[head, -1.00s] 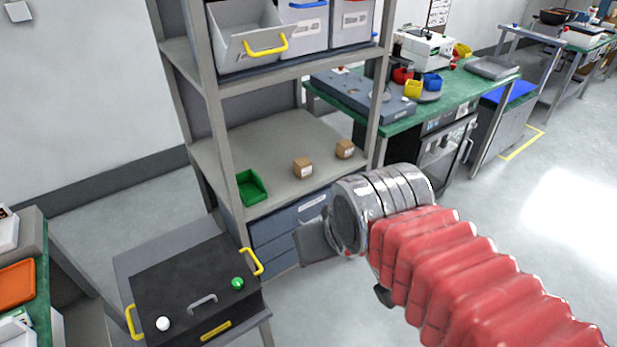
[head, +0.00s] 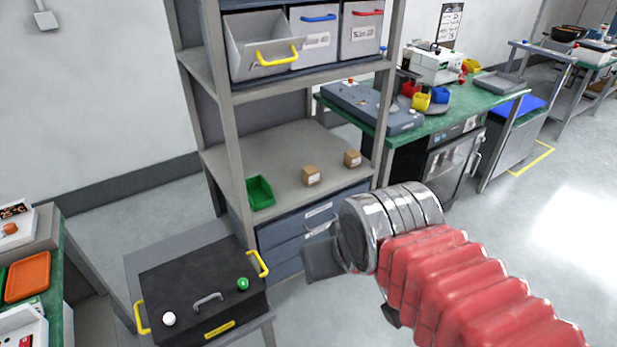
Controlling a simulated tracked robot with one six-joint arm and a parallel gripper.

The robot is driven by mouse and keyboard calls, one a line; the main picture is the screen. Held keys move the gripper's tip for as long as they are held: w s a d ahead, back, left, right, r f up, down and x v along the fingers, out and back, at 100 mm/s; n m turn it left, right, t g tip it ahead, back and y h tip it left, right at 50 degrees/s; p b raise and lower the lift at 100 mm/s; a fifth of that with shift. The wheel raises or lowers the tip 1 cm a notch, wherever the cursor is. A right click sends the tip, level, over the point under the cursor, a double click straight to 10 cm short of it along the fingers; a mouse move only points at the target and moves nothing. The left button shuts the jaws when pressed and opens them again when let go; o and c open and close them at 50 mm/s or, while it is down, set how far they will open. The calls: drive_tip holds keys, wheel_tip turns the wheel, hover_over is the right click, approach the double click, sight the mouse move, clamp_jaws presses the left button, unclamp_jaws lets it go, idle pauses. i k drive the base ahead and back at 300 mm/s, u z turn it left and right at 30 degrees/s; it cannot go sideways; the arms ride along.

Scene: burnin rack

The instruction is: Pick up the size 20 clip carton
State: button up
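Two small brown cartons stand apart on the middle shelf of the grey rack, a nearer one (head: 311,176) and one farther right (head: 352,158). Each has a pale label too small to read, so I cannot tell which is size 20. My gripper (head: 322,258) is in front of the rack, below the cartons in the picture and apart from them. One grey finger part shows; the rest is hidden behind my wrist, so its opening is not visible.
A green bin (head: 260,193) sits left of the cartons. Grey bins with coloured handles (head: 316,40) fill the shelf above. Blue-grey drawers (head: 290,235) are below. A black box with yellow handles (head: 205,285) stands front left. A green-topped bench (head: 455,118) is to the right.

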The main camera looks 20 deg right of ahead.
sight(310, 174)
drive_tip(key=u, duration=4.25)
drive_tip(key=k, duration=1)
